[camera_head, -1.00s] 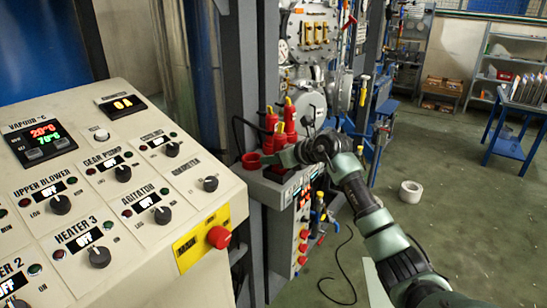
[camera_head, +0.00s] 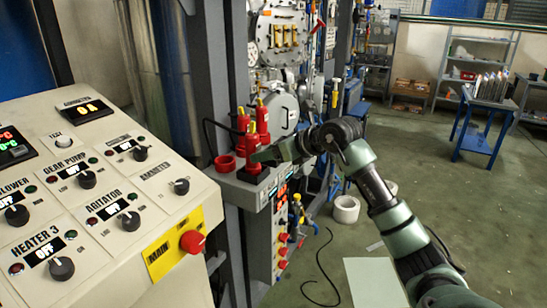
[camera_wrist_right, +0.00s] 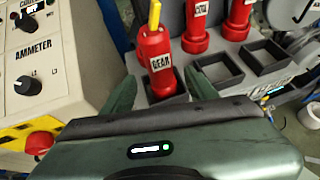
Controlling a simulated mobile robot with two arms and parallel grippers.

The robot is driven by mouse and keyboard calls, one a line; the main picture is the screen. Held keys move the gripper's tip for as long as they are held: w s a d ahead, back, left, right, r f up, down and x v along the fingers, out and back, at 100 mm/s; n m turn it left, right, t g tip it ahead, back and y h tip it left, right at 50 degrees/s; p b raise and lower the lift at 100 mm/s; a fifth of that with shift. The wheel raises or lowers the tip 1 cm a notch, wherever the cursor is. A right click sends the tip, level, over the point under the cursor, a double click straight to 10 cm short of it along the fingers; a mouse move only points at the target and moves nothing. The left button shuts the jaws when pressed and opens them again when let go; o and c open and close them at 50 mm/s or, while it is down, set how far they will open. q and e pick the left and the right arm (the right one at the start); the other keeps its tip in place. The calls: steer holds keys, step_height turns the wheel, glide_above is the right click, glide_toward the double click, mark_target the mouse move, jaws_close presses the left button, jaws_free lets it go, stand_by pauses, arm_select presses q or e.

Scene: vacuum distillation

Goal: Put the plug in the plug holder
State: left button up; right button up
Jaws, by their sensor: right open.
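A red plug labelled GEAR, with a yellow top, stands upright between my right gripper's fingers in the right wrist view (camera_wrist_right: 158,62). In the head view this plug (camera_head: 253,143) is partly hidden by the gripper. The grey plug holder (camera_head: 229,180) has square black-rimmed slots; it also shows in the wrist view (camera_wrist_right: 243,88). The plug's lower end is at the front left slot, but I cannot tell how deep it sits. My right gripper (camera_wrist_right: 160,90) is open, one finger on each side of the plug. My left gripper is not in view.
Two more red plugs (camera_wrist_right: 196,22) (camera_wrist_right: 238,20) stand behind. Two empty slots (camera_wrist_right: 219,72) (camera_wrist_right: 270,57) lie to the right. A red ring-shaped part (camera_head: 225,163) is at the holder's left. The control panel (camera_head: 150,215) with a red button (camera_head: 192,241) stands close on the left.

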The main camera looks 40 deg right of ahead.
steer(key=shift+v, duration=1.2)
